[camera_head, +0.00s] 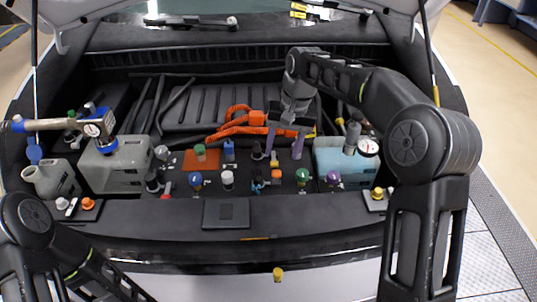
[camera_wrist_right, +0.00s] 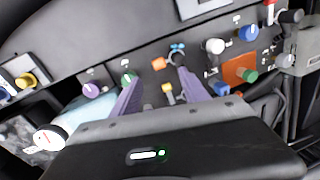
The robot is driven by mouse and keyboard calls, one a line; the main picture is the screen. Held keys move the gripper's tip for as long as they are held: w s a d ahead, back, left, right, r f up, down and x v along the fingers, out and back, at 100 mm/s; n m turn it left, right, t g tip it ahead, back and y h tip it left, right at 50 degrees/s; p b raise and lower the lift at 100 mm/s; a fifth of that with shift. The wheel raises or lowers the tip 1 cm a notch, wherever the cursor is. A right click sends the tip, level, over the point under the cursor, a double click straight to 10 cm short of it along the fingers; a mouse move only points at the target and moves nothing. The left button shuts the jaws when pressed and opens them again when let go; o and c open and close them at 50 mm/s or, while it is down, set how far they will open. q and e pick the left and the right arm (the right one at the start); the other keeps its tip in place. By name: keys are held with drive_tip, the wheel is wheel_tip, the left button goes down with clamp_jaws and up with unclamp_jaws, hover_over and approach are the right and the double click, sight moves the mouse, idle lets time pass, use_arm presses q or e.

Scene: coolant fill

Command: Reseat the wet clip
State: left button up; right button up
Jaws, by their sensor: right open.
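A small light-blue clip (camera_wrist_right: 177,47) shows in the right wrist view at the top of a short black fitting (camera_wrist_right: 176,59). Whether it is wet or fully seated I cannot tell. In the head view a small blue part (camera_head: 258,177) shows at the front of the middle panel. My right gripper (camera_head: 284,145) is over that panel, pointing down, with its two purple fingers apart and empty. In the right wrist view the open fingers (camera_wrist_right: 158,75) frame a small yellow fitting (camera_wrist_right: 168,93), with the clip just beyond the right finger's tip.
A pale blue tank (camera_head: 336,170) is at right, a grey tank (camera_head: 116,168) at left. Orange cables (camera_head: 236,122) run behind.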

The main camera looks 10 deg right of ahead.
sight(277, 171)
drive_tip(key=shift+s, duration=0.2)
drive_tip(key=shift+w+a+f+p, duration=0.1)
drive_tip(key=shift+a+f+p, duration=0.1)
drive_tip(key=shift+f, duration=1.05)
drive_tip(key=shift+w+a+f+p, duration=0.1)
drive_tip(key=shift+a+f+p, duration=0.1)
drive_tip(key=shift+f, duration=1.1)
drive_tip(key=shift+w+a+f+p, duration=0.1)
drive_tip(key=shift+a+f+p, duration=0.1)
drive_tip(key=shift+f, duration=1.05)
drive_tip(key=shift+c, duration=0.5)
clamp_jaws()
